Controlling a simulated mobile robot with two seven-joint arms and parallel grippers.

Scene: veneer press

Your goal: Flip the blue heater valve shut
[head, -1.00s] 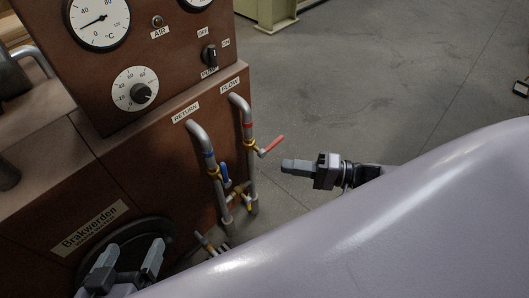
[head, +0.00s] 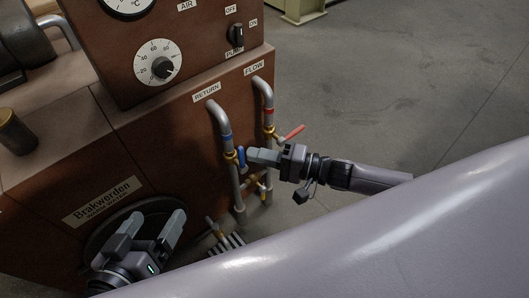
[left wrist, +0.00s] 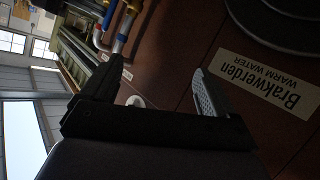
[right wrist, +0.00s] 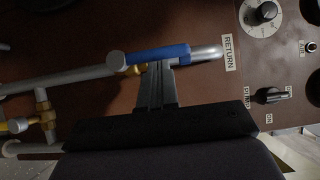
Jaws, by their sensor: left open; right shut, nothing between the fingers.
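The blue valve handle (head: 242,157) is on the RETURN pipe (head: 221,122) at the front of the brown heater. It lies roughly in line with the pipe. It also shows in the right wrist view (right wrist: 158,54), just beyond the fingertips. My right gripper (head: 251,156) is shut and empty, its tips right at the blue handle from the right. I cannot tell whether they touch.
The FLOW pipe (head: 263,92) stands just right, with a red handle (head: 292,133) sticking out above my right gripper. Brass fittings (head: 252,181) sit lower between the pipes. A dial (head: 158,63) and a pump switch (head: 236,34) are above. The floor to the right is open.

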